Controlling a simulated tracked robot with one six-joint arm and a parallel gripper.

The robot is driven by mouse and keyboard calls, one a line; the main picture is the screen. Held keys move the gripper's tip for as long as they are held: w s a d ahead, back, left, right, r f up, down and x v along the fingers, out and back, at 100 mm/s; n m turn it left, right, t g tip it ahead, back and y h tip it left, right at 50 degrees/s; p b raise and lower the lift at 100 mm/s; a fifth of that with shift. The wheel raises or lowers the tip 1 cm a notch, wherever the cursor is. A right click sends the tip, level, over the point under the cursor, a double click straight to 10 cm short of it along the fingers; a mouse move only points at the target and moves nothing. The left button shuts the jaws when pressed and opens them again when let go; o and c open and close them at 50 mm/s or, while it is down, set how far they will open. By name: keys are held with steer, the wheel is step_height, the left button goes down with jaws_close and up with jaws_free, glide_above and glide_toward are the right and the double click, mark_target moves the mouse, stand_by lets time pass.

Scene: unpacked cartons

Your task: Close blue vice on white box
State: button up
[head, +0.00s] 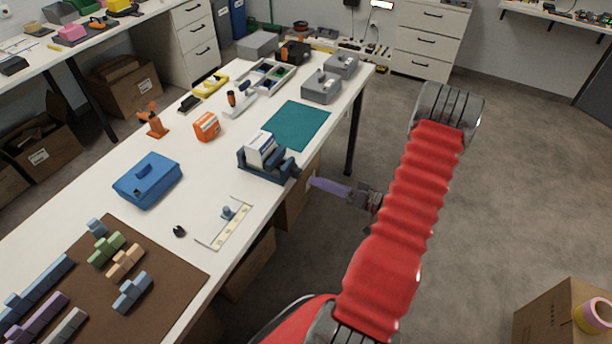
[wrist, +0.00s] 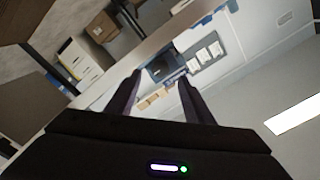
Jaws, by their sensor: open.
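The blue vice (head: 264,172) stands at the right edge of the white table. The white box (head: 261,146) sits upright between its jaws; I cannot tell whether both jaws touch it. The vice's screw end (head: 290,169) points right, toward my arm. My gripper (head: 316,184) is just off the table edge, to the right of the vice and apart from it, with its purple fingers pointing at it. In the wrist view my gripper (wrist: 160,76) is open and empty. A dark blue shape, apparently the vice (wrist: 166,66), shows beyond and between the fingertips.
A teal mat (head: 296,125) lies behind the vice on the table (head: 200,172). A blue toolbox (head: 148,181) is to the left, and an L-shaped bracket (head: 228,228) lies in front. Cartons (head: 298,198) stand under the table edge. The floor to the right is mostly clear.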

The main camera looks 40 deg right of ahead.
mark_target(301, 174)
steer(key=shift+x, duration=3.1)
steer(key=shift+d, duration=0.1)
steer(key=c, duration=1)
